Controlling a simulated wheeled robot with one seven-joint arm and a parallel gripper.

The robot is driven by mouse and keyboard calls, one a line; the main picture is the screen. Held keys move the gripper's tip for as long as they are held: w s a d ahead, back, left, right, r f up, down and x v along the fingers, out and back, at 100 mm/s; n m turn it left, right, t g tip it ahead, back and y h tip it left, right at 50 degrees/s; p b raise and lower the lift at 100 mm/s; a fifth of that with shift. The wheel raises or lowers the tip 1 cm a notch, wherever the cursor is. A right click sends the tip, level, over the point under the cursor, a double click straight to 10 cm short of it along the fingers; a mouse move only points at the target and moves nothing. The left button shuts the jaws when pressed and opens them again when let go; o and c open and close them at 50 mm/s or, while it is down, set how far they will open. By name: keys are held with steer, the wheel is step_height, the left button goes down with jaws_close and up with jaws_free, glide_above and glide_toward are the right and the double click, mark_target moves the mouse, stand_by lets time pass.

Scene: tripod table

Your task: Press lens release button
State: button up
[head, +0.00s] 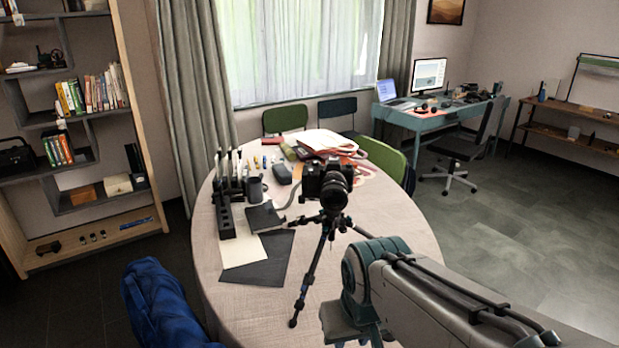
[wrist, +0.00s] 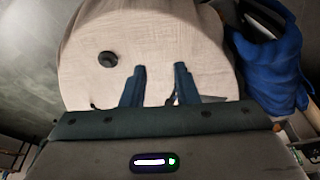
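A black camera (head: 311,181) with its lens (head: 334,196) facing toward me sits on a black tripod (head: 325,240) on the round table (head: 390,220). The lens release button is too small to make out. My arm reaches in from the lower right of the head view, in front of the table and below the camera, and my fingers are not visible there. In the wrist view my gripper (wrist: 159,84) is open, its two dark fingers apart with nothing between them, above the pale tabletop (wrist: 150,35). The camera does not clearly show in the wrist view.
A black rack (head: 226,216), a dark mug (head: 255,190), a black notebook (head: 264,217) and dark sheets (head: 262,265) lie left of the tripod. A small round black object (wrist: 107,58) shows over the tabletop. A blue bundle (head: 160,305) is at lower left. The table's right side is bare.

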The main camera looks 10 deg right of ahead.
jaws_close()
stand_by(1.6)
